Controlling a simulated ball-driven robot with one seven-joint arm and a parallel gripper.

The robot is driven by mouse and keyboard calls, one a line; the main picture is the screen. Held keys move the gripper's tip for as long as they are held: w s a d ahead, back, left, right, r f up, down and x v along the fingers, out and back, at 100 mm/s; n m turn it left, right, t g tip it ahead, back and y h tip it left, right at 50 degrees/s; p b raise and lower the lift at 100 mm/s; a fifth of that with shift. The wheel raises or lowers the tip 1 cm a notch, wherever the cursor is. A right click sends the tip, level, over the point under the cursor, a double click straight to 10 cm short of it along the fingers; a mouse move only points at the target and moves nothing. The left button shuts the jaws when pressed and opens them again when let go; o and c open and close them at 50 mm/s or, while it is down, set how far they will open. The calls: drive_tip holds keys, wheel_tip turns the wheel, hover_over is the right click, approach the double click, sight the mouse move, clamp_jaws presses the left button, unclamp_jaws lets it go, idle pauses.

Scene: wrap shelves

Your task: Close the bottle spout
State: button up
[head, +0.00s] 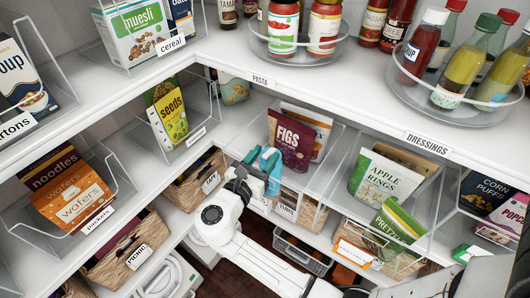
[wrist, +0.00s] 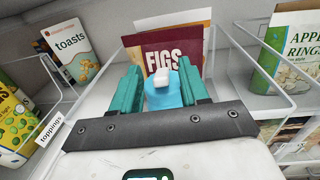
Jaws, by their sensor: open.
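A light blue bottle (wrist: 164,97) with a white spout (wrist: 163,76) stands between the two teal fingers of my gripper (wrist: 165,88) in the wrist view. The spout sticks up from the bottle's top, and its end points to the upper right. My gripper is open, with a finger on each side of the bottle; I cannot tell whether either touches it. In the head view the blue bottle (head: 268,158) shows at my gripper (head: 262,170), in front of the middle shelf.
A FIGS pouch (head: 290,141) stands in a clear bin just behind the bottle. An APPLE RINGS bag (head: 384,179) is to the right, and a SEEDS bag (head: 168,110) to the left. The upper shelf edge (head: 345,125) runs above, and wicker baskets (head: 196,180) sit below.

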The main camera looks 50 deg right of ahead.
drive_tip(key=shift+d, duration=0.45)
clamp_jaws()
